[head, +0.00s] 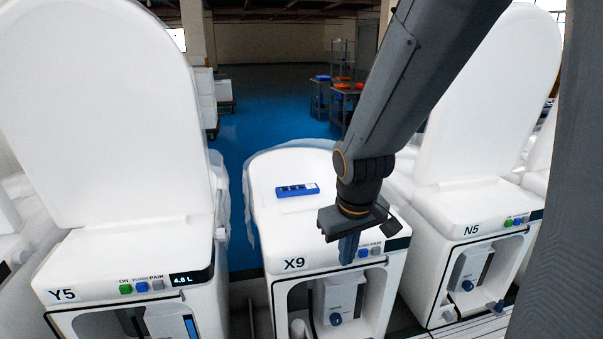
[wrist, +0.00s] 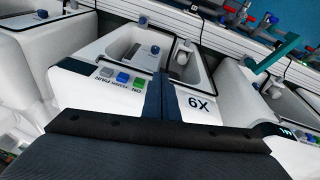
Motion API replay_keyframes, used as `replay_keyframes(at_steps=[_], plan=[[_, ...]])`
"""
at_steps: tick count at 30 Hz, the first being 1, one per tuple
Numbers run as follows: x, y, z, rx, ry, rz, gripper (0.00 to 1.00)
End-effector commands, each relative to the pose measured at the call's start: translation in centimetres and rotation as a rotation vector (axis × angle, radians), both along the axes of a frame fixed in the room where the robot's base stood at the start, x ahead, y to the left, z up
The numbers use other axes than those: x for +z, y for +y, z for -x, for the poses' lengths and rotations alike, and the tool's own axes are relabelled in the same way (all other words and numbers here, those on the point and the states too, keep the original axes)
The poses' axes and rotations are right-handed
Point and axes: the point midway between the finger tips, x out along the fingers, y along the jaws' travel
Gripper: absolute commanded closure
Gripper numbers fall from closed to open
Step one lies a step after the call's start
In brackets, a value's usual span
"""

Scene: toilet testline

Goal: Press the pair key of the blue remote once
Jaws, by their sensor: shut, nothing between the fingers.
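The blue remote (head: 297,190) lies flat on the closed white lid of toilet X9 (head: 294,264), left of my gripper. It shows several small pale keys; their labels are too small to read, so I cannot tell which is pair. My gripper (head: 349,250) is shut and empty, pointing down at the front panel of X9. In the wrist view the shut fingers (wrist: 153,100) overlap the panel between its green button (wrist: 139,82) and the X9 label (wrist: 198,103). Whether they touch the panel is unclear. The remote is not in the wrist view.
Toilet Y5 (head: 125,262) stands left and toilet N5 (head: 472,232) right, both with raised lids. X9's panel also has a blue button (head: 364,253) and a grey button (head: 376,250). Space above X9's lid left of my arm is clear.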

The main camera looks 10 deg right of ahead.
Motion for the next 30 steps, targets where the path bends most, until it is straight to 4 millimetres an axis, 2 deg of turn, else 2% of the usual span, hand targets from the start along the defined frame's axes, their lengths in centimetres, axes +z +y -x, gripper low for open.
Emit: replay_keyframes(at_steps=[1, 5, 8, 12, 21, 30], plan=[[1.4, -0.1, -0.3, 0.029, -0.011, 0.013, 1.0], [3.7, -0.4, -2.4, 0.138, -0.054, 0.064, 1.0], [5.7, -0.8, -4.9, 0.271, -0.098, 0.127, 1.0], [8.0, -1.2, -9.9, 0.518, -0.165, 0.249, 1.0], [10.8, -0.9, -20.1, 1.069, -0.27, 0.544, 1.0], [12.2, 0.7, -28.3, 1.606, -0.317, 0.846, 1.0]])
